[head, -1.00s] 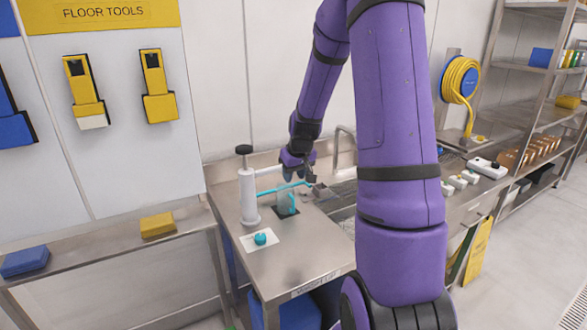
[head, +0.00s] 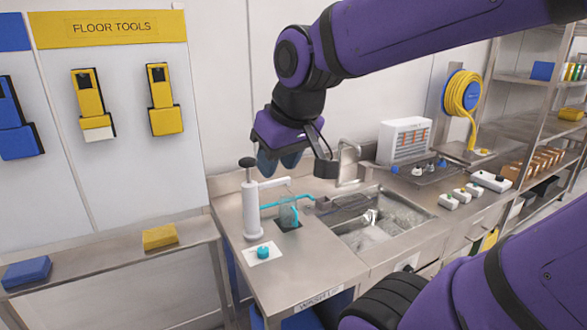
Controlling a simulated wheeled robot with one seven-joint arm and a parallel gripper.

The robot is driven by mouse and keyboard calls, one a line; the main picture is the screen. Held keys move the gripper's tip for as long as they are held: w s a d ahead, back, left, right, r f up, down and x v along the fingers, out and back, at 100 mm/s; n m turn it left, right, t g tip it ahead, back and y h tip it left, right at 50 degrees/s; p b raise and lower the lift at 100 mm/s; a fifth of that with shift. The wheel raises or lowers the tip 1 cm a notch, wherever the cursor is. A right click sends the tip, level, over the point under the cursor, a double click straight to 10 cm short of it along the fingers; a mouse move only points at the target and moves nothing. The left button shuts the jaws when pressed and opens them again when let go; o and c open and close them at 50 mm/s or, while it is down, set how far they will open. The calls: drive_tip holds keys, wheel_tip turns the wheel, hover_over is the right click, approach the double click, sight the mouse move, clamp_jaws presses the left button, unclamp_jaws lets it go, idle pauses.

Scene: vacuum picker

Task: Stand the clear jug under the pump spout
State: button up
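The clear jug (head: 288,213) stands upright on a dark square (head: 292,228) in the steel counter, with pale blue-green edges showing. The white pump (head: 251,208) with a black knob stands just left of it. The pump's spout (head: 275,182) reaches right, over the jug as seen from here. A thin cyan bar runs across at the height of the jug's top; I cannot tell what it belongs to. My gripper (head: 279,162) is above the spout and jug, fingers pointing down, apart from the jug. Its fingers look parted and hold nothing visible.
A sink (head: 385,222) with a tap (head: 348,160) lies right of the jug. A white card with a cyan knob (head: 263,252) is at the counter's front left. A white rack (head: 403,142) stands behind the sink.

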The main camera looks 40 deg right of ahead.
drive_tip(key=s, duration=0.2)
drive_tip(key=s+a, duration=0.1)
drive_tip(key=s, duration=0.2)
drive_tip(key=shift+s+a+r, duration=0.3)
